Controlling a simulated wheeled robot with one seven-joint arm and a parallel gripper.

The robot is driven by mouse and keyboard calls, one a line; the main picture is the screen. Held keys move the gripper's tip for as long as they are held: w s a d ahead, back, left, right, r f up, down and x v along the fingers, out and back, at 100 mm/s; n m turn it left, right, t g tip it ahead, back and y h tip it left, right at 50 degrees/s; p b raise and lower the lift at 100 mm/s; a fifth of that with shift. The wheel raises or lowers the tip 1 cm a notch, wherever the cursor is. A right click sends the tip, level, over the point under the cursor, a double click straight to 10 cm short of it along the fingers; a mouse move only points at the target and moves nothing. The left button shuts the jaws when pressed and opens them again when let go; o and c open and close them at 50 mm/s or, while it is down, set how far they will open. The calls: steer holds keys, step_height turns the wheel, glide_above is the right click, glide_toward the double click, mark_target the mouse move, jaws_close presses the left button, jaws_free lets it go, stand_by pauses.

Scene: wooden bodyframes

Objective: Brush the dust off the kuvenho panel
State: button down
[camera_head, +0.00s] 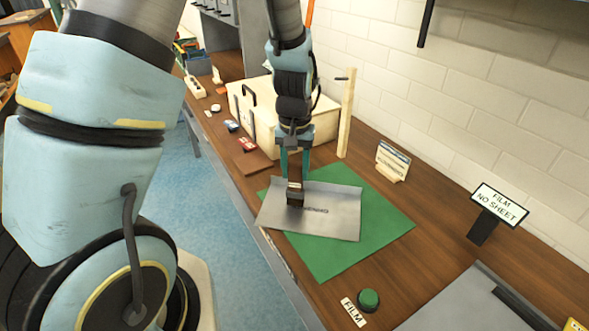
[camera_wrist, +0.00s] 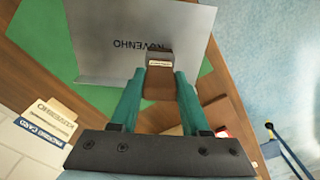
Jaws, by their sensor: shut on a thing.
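The kuvenho panel (camera_head: 335,208) is a thin grey metal sheet with dark lettering, lying on a green mat (camera_head: 385,228). In the wrist view the panel (camera_wrist: 100,35) shows its lettering upside down. My gripper (camera_head: 295,170) has teal fingers, shut on a brown brush (camera_head: 295,196) with a small pale label. In the wrist view the brush (camera_wrist: 158,88) sits between the fingertips, over the panel's lettering. The brush looks low on the panel, but I cannot tell whether its bristles touch. The brush hides part of the lettering. I cannot make out dust on the panel.
A cream box (camera_head: 318,128) and a wooden post (camera_head: 347,115) stand behind the panel. A green knob (camera_head: 369,299) is in front. Bench lies bare around the mat's right side.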

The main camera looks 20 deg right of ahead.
steer(key=shift+r+p, duration=1.95)
steer(key=shift+r, duration=0.8)
step_height(320, 180, up, 2)
steer(key=shift+p, duration=0.55)
steer(key=shift+r, duration=0.5)
